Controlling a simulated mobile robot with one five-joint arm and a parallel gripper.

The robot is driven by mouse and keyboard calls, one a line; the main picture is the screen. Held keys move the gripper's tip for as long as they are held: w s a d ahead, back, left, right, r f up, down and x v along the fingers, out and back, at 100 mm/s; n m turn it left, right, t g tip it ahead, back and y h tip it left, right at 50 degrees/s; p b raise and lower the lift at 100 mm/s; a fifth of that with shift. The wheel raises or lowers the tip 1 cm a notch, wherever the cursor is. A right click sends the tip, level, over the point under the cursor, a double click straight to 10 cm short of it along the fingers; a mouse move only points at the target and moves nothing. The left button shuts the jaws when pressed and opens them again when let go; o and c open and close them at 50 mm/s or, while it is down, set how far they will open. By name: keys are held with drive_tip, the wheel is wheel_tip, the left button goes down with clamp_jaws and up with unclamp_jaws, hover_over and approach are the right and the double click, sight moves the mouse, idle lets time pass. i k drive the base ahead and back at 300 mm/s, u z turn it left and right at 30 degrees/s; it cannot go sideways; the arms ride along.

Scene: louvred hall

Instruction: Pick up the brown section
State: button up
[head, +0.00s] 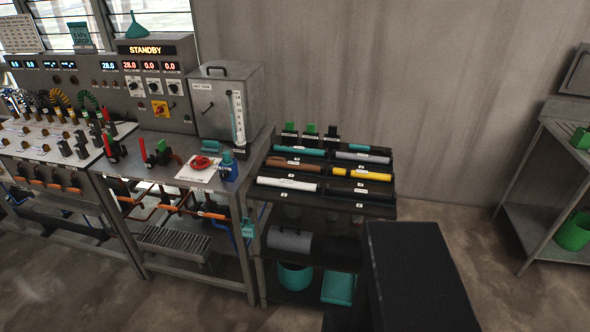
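The brown section (284,163) is a short cylinder with a pale label. It lies on its side on the dark top of the rack (324,207), in the left column. A teal section (300,152) lies just behind it and a white section (288,184) lies in front of it. To its right are a grey section (362,157) and a yellow section (350,173). My gripper is not in view, so its place and opening cannot be seen.
Green and black upright fittings (311,134) stand at the rack's back edge. A steel bench (150,150) with a metal tank (224,95) adjoins the rack on the left. A metal shelf (545,200) stands far right, with bare floor (485,255) between.

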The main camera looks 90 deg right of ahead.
sight(279, 162)
drive_tip(key=z, duration=1.8)
drive_tip(key=i, duration=0.5)
drive_tip(key=u, duration=0.2)
